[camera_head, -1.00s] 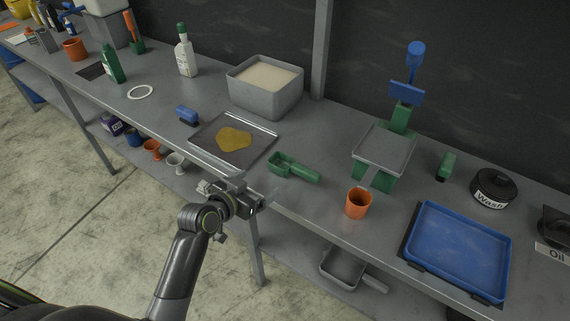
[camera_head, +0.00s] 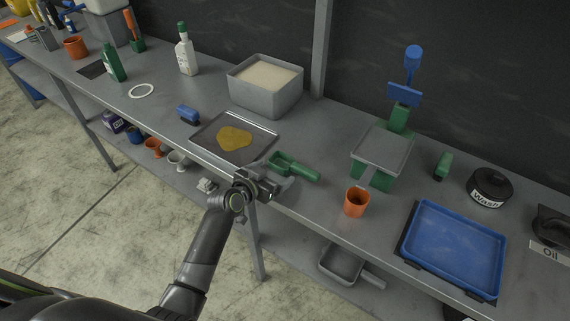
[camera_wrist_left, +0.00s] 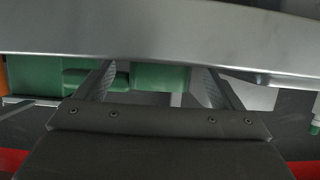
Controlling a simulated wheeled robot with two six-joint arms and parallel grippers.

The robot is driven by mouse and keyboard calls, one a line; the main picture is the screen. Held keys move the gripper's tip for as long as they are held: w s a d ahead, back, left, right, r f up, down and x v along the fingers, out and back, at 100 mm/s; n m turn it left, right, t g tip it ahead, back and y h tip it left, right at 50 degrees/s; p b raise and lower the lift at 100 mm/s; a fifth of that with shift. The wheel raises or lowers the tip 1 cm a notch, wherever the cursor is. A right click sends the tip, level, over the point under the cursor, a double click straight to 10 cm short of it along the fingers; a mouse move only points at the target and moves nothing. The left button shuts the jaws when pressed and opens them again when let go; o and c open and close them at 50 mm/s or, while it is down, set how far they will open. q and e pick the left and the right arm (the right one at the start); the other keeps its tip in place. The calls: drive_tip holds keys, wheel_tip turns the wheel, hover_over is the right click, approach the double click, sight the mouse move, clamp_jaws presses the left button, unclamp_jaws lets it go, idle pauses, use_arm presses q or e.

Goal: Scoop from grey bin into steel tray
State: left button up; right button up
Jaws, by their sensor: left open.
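The grey bin (camera_head: 265,98), full of pale powdery material, stands at the back of the bench. The steel tray (camera_head: 208,142) lies flat in front of it with a yellow-brown puddle on it. A green scoop (camera_head: 292,167) lies on the bench right of the tray, its handle pointing right. My left gripper (camera_head: 284,187) is open and empty at the bench's front edge, just in front of the scoop. In the left wrist view its two fingers (camera_wrist_left: 160,82) are spread apart, with green shapes behind them that I cannot identify surely. My right gripper is not seen.
A green scale (camera_head: 384,150) stands to the right, with an orange cup (camera_head: 356,202) in front of it. A blue tray (camera_head: 456,248) lies farther right. A blue object (camera_head: 187,114) lies left of the steel tray. A post (camera_head: 320,50) rises behind the bin.

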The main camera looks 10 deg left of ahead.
use_arm(q)
drive_tip(key=c, duration=1.1)
drive_tip(key=shift+r, duration=0.15)
